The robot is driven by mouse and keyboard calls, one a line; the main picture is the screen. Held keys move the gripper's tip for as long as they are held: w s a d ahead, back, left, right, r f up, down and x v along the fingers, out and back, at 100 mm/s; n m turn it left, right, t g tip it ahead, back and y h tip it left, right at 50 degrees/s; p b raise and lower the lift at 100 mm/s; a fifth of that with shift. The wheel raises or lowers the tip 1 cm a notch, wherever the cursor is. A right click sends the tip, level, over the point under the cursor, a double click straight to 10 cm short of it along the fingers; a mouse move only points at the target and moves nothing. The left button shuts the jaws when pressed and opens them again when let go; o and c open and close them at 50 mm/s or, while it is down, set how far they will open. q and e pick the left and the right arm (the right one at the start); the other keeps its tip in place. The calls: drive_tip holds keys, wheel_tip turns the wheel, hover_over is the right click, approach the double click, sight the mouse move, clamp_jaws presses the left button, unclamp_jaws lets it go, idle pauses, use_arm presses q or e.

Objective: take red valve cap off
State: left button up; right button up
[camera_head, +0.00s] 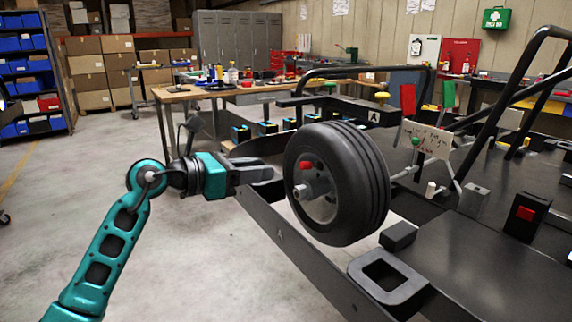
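The red valve cap (307,165) shows as a small red piece on the upper left of the wheel's hub face. The wheel (358,185) is a black grooved tyre with a grey rim, standing upright at the near left side of the kart frame. A metal hub end (308,190) sticks out just below the cap. My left gripper (268,173), dark with a teal wrist, points right toward the wheel, to the left of the cap and apart from it. Its fingers lie close together in this view, and I cannot tell their gap. My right gripper is not in view.
The kart's black frame rail (295,255) runs below the wheel. A black bracket (388,277) sits at the front right. Red and green flags (408,98) and a written card (432,140) stand behind the wheel. A workbench (190,93) is farther back. The floor at left is clear.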

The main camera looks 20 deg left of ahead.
sight(301, 165)
use_arm(q)
drive_tip(key=x, duration=1)
drive_tip(key=shift+w+d, duration=0.15)
drive_tip(key=shift+w, duration=0.05)
drive_tip(key=shift+c, duration=0.2)
clamp_jaws()
drive_tip(key=shift+c, duration=1.9)
unclamp_jaws()
clamp_jaws()
drive_tip(key=shift+s, duration=0.1)
drive_tip(key=shift+p+v, duration=0.55)
drive_tip(key=shift+v, duration=2.35)
drive_tip(key=shift+r, duration=0.15)
